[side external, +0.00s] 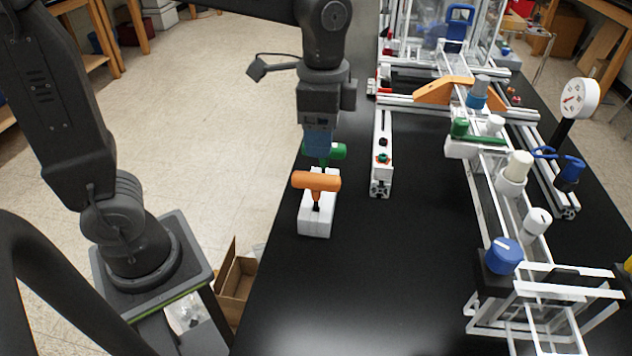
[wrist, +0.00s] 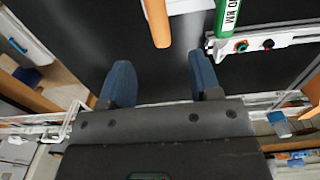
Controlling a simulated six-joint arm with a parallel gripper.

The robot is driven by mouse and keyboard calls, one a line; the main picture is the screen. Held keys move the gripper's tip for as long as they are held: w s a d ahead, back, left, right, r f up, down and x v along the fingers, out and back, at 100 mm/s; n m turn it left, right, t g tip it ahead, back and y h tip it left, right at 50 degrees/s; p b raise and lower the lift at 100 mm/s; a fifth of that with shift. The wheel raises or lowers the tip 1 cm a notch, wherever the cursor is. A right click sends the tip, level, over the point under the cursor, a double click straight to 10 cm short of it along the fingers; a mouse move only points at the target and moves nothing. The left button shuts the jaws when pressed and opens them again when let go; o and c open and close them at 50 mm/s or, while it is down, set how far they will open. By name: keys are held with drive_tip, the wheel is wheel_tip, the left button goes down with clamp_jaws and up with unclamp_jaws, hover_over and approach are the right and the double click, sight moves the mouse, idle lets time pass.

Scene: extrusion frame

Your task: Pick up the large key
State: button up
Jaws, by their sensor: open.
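Two T-handled keys stand in a white block (side external: 315,222) on the black table. One has an orange handle (side external: 316,182) and a dark shaft. The other has a green handle (side external: 339,151) and is farther back. The orange handle looks bigger, but it is also nearer the camera. My gripper (wrist: 160,62) is open with nothing between its blue fingers. In the side view it hangs behind the orange handle, close to the green one, which it partly hides. In the wrist view the orange handle (wrist: 157,22) lies beyond the gap between the fingertips, and the green handle (wrist: 228,17) is right of it.
A white rail (side external: 381,155) with red and green buttons lies right of the block. An extrusion frame with valves, a blue knob (side external: 503,255) and a gauge (side external: 579,98) fills the right side. The black table (side external: 390,270) is clear in front.

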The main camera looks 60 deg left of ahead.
sight(316, 175)
wheel_tip(316, 175, down, 6)
drive_tip(key=shift+r, duration=0.25)
drive_tip(key=shift+s+a+f, duration=0.15)
drive_tip(key=shift+s+f, duration=0.05)
drive_tip(key=shift+f, duration=1.2)
drive_tip(key=shift+s+a+f, duration=0.1)
drive_tip(key=shift+s+f, duration=0.05)
drive_tip(key=shift+f, duration=1.25)
drive_tip(key=shift+c, duration=0.4)
drive_tip(key=c, duration=0.9)
